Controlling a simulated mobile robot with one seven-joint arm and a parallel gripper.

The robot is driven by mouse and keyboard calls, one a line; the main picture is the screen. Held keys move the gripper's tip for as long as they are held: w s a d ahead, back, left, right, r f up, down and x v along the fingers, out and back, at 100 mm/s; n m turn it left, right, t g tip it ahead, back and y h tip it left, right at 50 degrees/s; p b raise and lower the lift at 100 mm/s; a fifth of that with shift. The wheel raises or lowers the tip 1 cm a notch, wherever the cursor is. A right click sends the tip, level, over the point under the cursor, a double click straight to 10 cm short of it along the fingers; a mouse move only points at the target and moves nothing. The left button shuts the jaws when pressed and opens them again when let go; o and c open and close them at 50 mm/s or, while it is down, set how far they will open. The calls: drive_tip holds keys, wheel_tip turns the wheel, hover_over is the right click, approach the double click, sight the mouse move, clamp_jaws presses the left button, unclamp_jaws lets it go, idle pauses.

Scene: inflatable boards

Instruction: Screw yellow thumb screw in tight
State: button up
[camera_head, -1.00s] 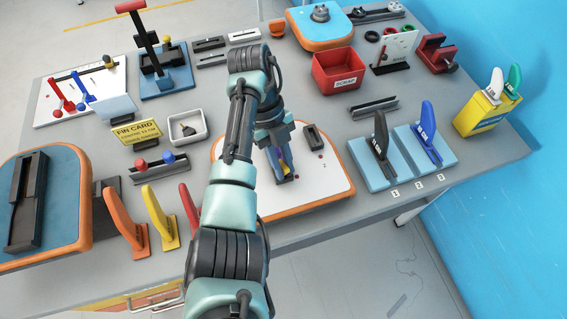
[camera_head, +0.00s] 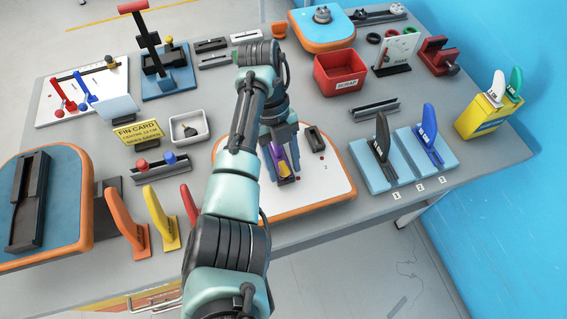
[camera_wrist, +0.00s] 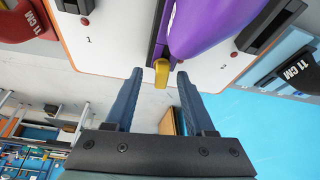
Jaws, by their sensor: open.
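The yellow thumb screw (camera_wrist: 161,72) shows in the wrist view at the end of a dark holder, just beyond my fingertips. In the head view it is a small yellow spot (camera_head: 284,169) by my gripper. A purple fin (camera_wrist: 200,25) stands in the dark holder beside the screw; part of it also shows in the head view (camera_head: 292,152). The white board with an orange rim (camera_head: 320,190) lies under them. My gripper (camera_wrist: 161,82) is open, with one finger on each side of the screw's line. I cannot tell whether either finger touches it.
Blue stands with a black fin (camera_head: 381,140) and a blue fin (camera_head: 429,147) are right of the board. Orange (camera_head: 122,218) and yellow (camera_head: 160,220) fins stand at the front left. A red scrap bin (camera_head: 340,74) is behind. My arm hides the board's left part.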

drive_tip(key=p+v, duration=0.3)
drive_tip(key=v, duration=0.9)
drive_tip(key=shift+r, duration=0.2)
drive_tip(key=w+d+r+n+t+h, duration=0.1)
drive_tip(key=w+d+r+n+t, duration=0.5)
drive_tip(key=w+d, duration=0.45)
drive_tip(key=w+d+r+n+t+h, duration=0.1)
drive_tip(key=d+r+n+t, duration=0.1)
drive_tip(key=r+n+t, duration=0.5)
drive_tip(key=w+d+r+n+t+h, duration=0.15)
drive_tip(key=r+t, duration=0.25)
drive_tip(key=r, duration=0.8)
drive_tip(key=s+a+r+n+t, duration=0.2)
drive_tip(key=s+r+n+t, duration=0.2)
drive_tip(key=r, duration=0.4)
drive_tip(key=s+a+r+n+t, duration=0.3)
drive_tip(key=s+r, duration=0.1)
drive_tip(key=r, duration=0.3)
drive_tip(key=s+a+r+n+t+y, duration=0.2)
drive_tip(key=s+a+r+n+t, duration=0.1)
drive_tip(key=s, duration=0.5)
drive_tip(key=s+a+r+n+t+y, duration=0.3)
drive_tip(key=s+r+n, duration=0.3)
drive_tip(key=s+r, duration=0.2)
drive_tip(key=shift+s+a+r+t, duration=0.25)
drive_tip(key=shift+s+a+t, duration=0.15)
drive_tip(key=shift+t, duration=0.4)
